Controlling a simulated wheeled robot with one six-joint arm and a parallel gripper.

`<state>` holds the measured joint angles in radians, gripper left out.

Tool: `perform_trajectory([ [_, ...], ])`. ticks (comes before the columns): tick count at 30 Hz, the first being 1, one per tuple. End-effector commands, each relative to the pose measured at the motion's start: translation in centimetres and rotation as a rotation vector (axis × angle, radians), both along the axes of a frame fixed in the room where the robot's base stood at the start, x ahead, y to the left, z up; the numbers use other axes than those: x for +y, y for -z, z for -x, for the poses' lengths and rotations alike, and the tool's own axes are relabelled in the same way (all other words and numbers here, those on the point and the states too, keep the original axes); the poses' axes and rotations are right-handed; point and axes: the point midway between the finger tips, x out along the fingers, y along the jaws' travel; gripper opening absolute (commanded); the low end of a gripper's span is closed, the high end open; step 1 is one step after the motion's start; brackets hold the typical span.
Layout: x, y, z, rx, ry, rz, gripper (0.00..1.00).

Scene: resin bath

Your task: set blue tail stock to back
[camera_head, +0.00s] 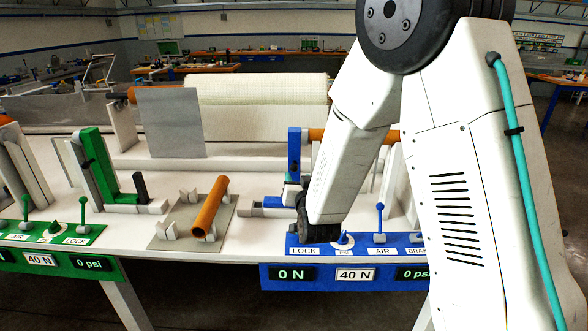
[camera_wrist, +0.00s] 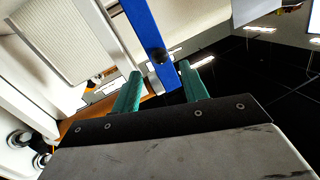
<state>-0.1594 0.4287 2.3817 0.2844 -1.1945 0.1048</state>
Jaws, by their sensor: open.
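The blue tail stock (camera_head: 294,145) stands upright near the middle of the bench in the head view, with a low grey and blue base beside it. Its lower part is partly hidden by my arm. In the wrist view a blue bar (camera_wrist: 141,27) with a dark round knob reaches down between the fingers. My gripper (camera_wrist: 160,70) is open, with one teal finger on each side of the bar's end. I cannot tell whether either finger touches it. In the head view my arm mostly hides the gripper.
The blue control panel (camera_head: 340,246) with levers lies just below my wrist. An orange rod (camera_head: 210,207) rests on a grey plate to the left. A green stock (camera_head: 97,165) and green panel (camera_head: 45,235) are further left. A white roll (camera_head: 255,105) stands behind.

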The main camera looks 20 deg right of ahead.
Motion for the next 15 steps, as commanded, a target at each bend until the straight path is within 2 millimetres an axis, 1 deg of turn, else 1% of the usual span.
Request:
perform_trajectory([
  [1, 0.0, 0.4, -0.1, -0.02, 0.005, 0.004, 0.44],
  [4, 0.0, 0.5, -0.4, -0.05, 0.012, 0.009, 0.44],
  [7, -0.2, 0.4, -1.4, -0.059, 0.014, 0.009, 0.44],
  [15, -0.7, 0.4, -5.7, -0.058, 0.015, 0.009, 0.44],
])
